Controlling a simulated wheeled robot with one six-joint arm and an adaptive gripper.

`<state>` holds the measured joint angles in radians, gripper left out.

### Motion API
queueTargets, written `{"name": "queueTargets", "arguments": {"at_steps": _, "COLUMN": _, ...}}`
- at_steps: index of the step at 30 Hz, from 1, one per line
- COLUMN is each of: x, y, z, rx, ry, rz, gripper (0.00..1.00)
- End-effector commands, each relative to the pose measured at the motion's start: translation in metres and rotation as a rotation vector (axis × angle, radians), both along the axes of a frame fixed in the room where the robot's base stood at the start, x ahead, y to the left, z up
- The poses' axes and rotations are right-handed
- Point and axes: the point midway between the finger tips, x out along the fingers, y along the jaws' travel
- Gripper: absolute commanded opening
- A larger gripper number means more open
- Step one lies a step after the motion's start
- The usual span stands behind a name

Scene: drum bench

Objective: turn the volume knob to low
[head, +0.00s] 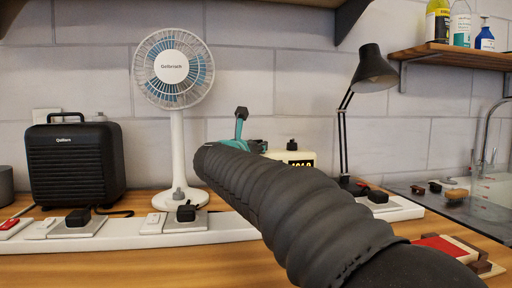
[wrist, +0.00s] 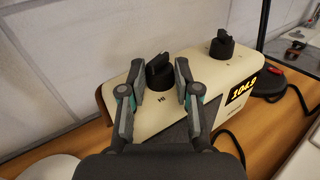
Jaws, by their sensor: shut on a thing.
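A cream radio (wrist: 120,90) with a lit amber display (wrist: 243,90) stands on the bench. It has two black knobs on top. My gripper (wrist: 162,75) is shut on the left knob (wrist: 159,71), one finger on each side. A small dark mark, perhaps letters, shows on the top just in front of this knob. The other knob (wrist: 222,46) stands free to the right, with small marks around it. In the head view my arm hides most of the radio (head: 302,156) and the held knob; part of my gripper (head: 241,128) shows above the arm.
A white fan (head: 177,130) and a black speaker (head: 75,160) stand left of the radio. A black desk lamp (head: 372,75) stands to its right, before the sink (head: 485,205). A white power strip (head: 215,228) with plugs runs along the bench in front.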

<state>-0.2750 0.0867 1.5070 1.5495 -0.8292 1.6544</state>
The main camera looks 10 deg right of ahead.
Motion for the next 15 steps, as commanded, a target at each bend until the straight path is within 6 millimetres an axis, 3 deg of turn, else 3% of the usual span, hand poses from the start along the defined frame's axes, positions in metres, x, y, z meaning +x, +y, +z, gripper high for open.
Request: {"name": "queueTargets", "arguments": {"at_steps": 15, "x": -0.0006, "y": 0.0002, "z": 0.0007, "rx": 0.002, "ry": -0.001, "rz": -0.039, "gripper": 0.0}}
